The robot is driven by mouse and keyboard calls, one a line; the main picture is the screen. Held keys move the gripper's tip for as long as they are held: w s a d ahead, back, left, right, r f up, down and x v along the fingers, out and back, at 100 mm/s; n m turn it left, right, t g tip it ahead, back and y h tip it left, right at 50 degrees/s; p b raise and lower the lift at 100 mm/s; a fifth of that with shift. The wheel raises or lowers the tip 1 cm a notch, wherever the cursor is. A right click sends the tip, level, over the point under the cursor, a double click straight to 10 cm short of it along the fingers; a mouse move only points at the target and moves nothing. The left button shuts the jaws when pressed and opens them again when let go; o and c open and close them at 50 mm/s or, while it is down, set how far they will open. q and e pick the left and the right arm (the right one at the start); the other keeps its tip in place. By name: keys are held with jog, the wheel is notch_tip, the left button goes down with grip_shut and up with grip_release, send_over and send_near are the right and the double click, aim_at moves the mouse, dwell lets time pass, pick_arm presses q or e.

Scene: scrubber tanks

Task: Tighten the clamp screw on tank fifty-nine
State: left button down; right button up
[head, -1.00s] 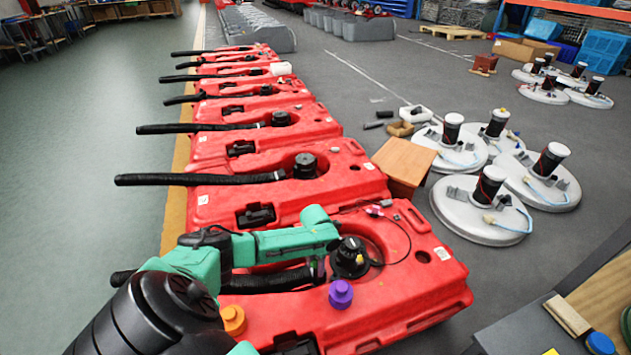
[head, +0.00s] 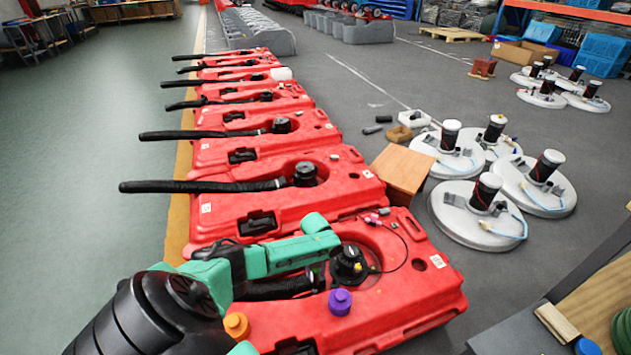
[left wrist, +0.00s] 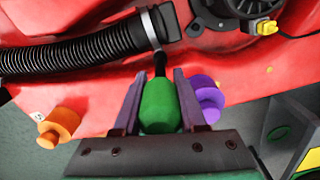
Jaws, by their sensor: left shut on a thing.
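The nearest red tank (head: 400,295) lies under my left arm, its number not legible. A black ribbed hose (left wrist: 70,55) ends in a smooth cuff, with a grey metal clamp band (left wrist: 151,28) around it. My left gripper (left wrist: 158,95) is shut on the green handle of a screwdriver (left wrist: 160,108). Its dark shaft points up in the left wrist view at the lower end of the band. I cannot tell whether the tip sits in the screw. In the head view my arm partly covers the hose, and I cannot make out the jaws. My right gripper is not in view.
A purple cap (head: 339,301) and an orange cap (head: 236,325) stick out along the tank's near side. A black round motor unit (head: 349,265) with a cable sits in its recess. More red tanks stand behind. White round decks (head: 475,225) lie on the floor at right.

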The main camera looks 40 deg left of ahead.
pick_arm(q)
jog(key=shift+n, duration=0.4)
jog(key=n+p, duration=0.1)
jog(key=n, duration=0.2)
jog(key=shift+r+n, duration=0.1)
jog(key=shift+n, duration=0.3)
jog(key=n+p, duration=0.1)
jog(key=n, duration=0.3)
jog(key=shift+n, duration=1.3)
jog(key=n+p, duration=0.1)
jog(key=n, duration=0.5)
jog(key=shift+n+p, duration=0.3)
jog(key=shift+n, duration=0.1)
jog(key=n, duration=0.5)
jog(key=shift+n+p, duration=0.3)
jog(key=n, duration=0.8)
jog(key=shift+f, duration=0.25)
